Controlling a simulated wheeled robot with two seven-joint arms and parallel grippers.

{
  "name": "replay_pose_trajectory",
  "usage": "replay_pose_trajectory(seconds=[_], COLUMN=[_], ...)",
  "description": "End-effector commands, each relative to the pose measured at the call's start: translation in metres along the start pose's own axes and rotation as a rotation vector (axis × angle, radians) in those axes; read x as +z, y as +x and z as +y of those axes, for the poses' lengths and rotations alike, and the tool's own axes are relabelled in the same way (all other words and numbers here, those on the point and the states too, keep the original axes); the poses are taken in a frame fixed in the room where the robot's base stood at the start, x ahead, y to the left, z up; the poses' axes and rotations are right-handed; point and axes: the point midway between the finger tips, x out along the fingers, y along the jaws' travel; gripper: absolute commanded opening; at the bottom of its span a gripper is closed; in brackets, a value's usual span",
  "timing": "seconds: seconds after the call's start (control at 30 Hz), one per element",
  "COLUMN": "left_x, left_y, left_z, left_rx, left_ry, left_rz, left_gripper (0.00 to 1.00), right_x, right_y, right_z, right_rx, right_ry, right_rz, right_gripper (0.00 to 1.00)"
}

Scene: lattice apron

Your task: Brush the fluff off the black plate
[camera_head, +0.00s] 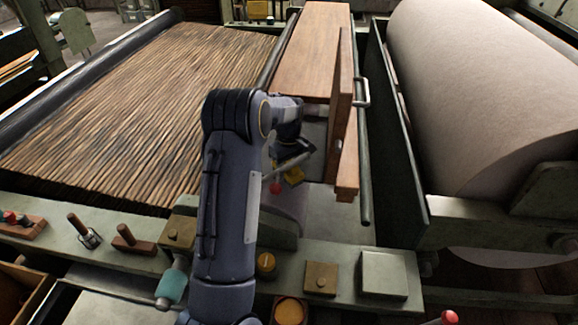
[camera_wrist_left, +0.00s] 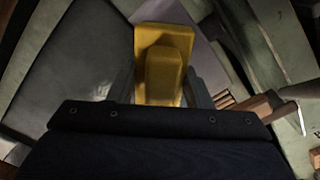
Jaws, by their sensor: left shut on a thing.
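My left gripper (camera_head: 290,162) is shut on a yellow tool (camera_wrist_left: 163,62), seen close up between the fingers in the left wrist view. I cannot tell whether it has bristles. A small part of the yellow tool (camera_head: 293,176) shows below the gripper in the head view. A dark, flat panel (camera_wrist_left: 72,62), which looks like the black plate, lies left of the tool in the left wrist view. I cannot tell whether the tool touches it. No fluff can be made out. My left arm hides part of the work area in the head view. My right gripper is not in view.
A large pale roll (camera_head: 480,90) fills the right. A slatted brown apron (camera_head: 140,110) lies left. A green front rail (camera_head: 100,237) carries knobs and blocks.

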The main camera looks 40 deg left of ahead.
Motion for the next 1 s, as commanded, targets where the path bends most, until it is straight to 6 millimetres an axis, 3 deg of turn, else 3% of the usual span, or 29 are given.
replay_pose_trajectory(seconds=[0.23,0.8,1.0], left_x=[0.001,0.000,0.000], left_y=[-0.004,-0.060,-0.059], left_z=[-0.001,0.000,0.000], left_rx=[-0.006,-0.001,-0.002], left_ry=[0.000,0.000,0.000], left_rz=[-0.005,-0.002,-0.002], left_gripper=[0.27,0.27,0.27], right_x=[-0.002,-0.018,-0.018], right_y=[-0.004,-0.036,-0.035], right_z=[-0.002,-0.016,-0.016], right_rx=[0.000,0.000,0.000], right_ry=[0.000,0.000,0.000], right_rz=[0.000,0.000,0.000], right_gripper=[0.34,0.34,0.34])
